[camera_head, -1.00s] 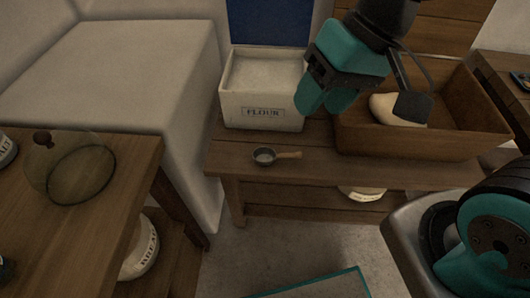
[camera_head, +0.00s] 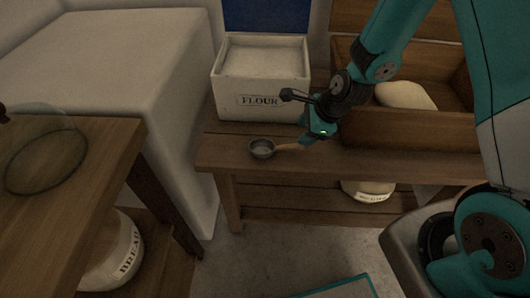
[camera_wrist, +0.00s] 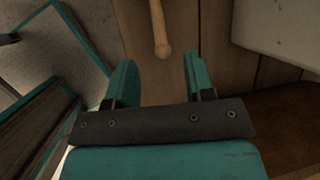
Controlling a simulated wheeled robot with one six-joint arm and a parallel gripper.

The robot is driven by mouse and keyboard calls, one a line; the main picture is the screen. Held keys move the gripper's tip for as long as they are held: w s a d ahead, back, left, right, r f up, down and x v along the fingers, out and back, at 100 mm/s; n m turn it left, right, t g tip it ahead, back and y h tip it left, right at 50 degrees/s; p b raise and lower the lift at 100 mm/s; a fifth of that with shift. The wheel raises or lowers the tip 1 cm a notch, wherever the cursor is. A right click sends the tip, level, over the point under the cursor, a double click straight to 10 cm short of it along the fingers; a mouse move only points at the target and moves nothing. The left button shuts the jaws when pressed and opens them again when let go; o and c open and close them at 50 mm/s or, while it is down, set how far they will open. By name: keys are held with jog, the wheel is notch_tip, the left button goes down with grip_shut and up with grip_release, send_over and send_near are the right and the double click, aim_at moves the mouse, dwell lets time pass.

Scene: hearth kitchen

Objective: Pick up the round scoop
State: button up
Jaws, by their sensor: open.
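The round scoop (camera_head: 262,149) lies on the wooden bench in front of the flour box, its small metal bowl to the left and its wooden handle (camera_head: 289,147) pointing right. My gripper (camera_head: 310,138) is low over the bench, close to the handle's right end. In the wrist view my gripper (camera_wrist: 158,75) is open, with its two teal fingers apart. The scoop's handle (camera_wrist: 160,30) shows there just beyond the fingertips, its end roughly in line with the gap. The bowl is outside the wrist view.
The white flour box (camera_head: 262,82) with a raised blue lid stands behind the scoop. A wooden trough (camera_head: 420,135) holding a pale lump (camera_head: 405,96) is on the right. A table with a glass dome (camera_head: 45,160) is at the left. The bench's front is clear.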

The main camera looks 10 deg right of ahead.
aim_at(291, 145)
jog(key=b+x, duration=0.1)
jog(key=x, duration=0.8)
jog(key=shift+f, duration=0.25)
jog(key=shift+c, duration=0.5)
grip_shut()
